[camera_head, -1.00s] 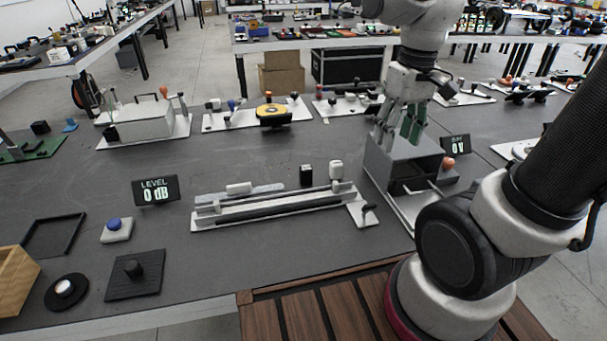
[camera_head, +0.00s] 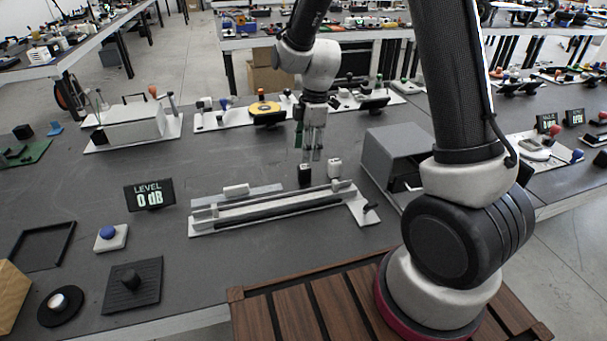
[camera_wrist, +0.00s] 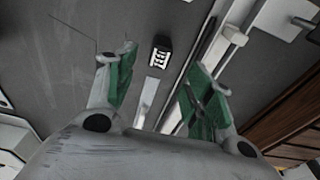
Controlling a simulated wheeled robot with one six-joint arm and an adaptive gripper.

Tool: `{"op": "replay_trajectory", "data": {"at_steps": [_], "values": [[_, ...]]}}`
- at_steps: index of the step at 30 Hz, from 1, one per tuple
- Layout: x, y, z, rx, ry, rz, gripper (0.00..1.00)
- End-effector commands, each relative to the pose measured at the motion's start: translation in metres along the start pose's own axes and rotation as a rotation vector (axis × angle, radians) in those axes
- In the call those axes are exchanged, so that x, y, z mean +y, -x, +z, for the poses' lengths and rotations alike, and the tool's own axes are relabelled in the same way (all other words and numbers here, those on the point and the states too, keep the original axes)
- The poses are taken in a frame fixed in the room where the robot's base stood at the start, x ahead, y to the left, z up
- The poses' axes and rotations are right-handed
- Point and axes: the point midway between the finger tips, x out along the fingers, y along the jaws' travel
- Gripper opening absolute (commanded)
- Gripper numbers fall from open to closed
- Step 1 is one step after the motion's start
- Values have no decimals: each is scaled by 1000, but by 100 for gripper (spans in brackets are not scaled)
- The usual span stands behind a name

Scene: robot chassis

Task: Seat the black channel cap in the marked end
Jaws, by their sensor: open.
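The black channel cap (camera_head: 305,175), a small dark block, stands on the grey table behind the right part of the channel fixture (camera_head: 268,209). The cap also shows in the wrist view (camera_wrist: 161,55), with a white pattern on one face. The fixture is a long pale base with rails and a dark bar along the front. I cannot make out which of its ends is marked. My gripper (camera_head: 312,156) points down above and just behind the cap, open and empty. In the wrist view its green-padded fingers (camera_wrist: 162,62) spread to either side of the cap, not touching it.
A small white block (camera_head: 335,167) stands close right of the cap. A pale block (camera_head: 236,190) lies behind the fixture. A grey open-fronted box (camera_head: 393,148) stands to the right. A LEVEL display (camera_head: 149,194) stands left. The table between display and rear panels is clear.

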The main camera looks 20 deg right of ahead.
Motion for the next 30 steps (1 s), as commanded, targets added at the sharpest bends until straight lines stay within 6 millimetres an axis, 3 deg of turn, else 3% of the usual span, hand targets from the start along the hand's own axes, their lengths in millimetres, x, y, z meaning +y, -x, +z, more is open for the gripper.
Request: {"op": "replay_trajectory", "data": {"at_steps": [14, 23, 30], "values": [[0, -66, 0, -2, -1, -5, 53], [0, -72, 0, -1, -1, -2, 53], [0, -72, 0, -1, -1, -2, 9]]}}
